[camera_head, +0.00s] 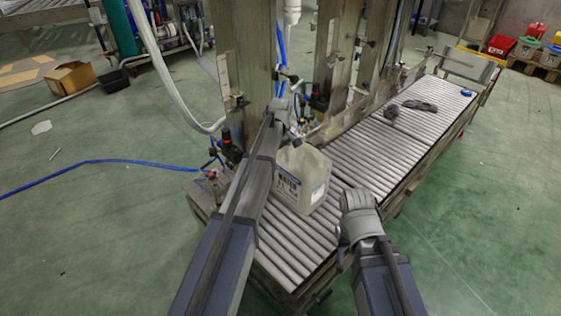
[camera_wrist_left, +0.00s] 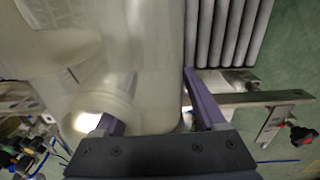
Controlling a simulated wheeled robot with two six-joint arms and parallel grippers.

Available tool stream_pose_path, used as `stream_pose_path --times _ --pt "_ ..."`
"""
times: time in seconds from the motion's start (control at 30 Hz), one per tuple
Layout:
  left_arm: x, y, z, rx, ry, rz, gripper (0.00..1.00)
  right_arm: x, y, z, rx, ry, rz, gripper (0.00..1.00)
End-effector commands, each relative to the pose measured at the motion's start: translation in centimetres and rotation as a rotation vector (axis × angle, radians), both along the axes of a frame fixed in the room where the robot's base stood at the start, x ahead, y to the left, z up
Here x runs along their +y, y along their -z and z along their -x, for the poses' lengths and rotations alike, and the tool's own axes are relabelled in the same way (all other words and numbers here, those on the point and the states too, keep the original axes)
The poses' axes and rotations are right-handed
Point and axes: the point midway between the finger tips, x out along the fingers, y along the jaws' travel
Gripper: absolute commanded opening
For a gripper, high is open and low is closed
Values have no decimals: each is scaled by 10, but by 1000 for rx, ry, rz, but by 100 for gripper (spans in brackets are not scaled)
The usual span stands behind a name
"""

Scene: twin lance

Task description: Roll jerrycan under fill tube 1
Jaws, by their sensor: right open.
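A translucent whitish jerrycan (camera_head: 302,180) with dark print and a label stands upright on the near part of the roller conveyor (camera_head: 289,239). My left gripper (camera_wrist_left: 150,102) is at the can's top, on its far left side in the head view. In the left wrist view its fingers are apart, with part of the jerrycan (camera_wrist_left: 150,50) between them; whether they press on it is unclear. My right gripper (camera_head: 356,203) is open and empty, right of the can above the conveyor's near edge. I cannot tell which part of the filling station is fill tube 1.
Metal posts (camera_head: 253,60) with hoses and valves stand along the conveyor's left side. Dark gloves (camera_head: 420,105) and a small blue item (camera_head: 466,93) lie further along the rollers. The rollers between can and gloves are clear. A blue hose (camera_head: 100,163) crosses the floor.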

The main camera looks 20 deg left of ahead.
Motion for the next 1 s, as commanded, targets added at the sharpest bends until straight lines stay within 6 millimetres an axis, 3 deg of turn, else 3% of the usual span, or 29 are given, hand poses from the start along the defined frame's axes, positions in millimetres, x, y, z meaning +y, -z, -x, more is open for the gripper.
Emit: stream_pose_path --times 0.1,0.53,1.0 --pt "0 0 0 0 0 1 87 0 0 0 0 0 0 50" --pt "0 -6 0 0 0 1 87 0 -6 0 0 0 -1 50" --pt "0 -63 0 0 0 1 87 2 -62 1 4 4 -9 50"
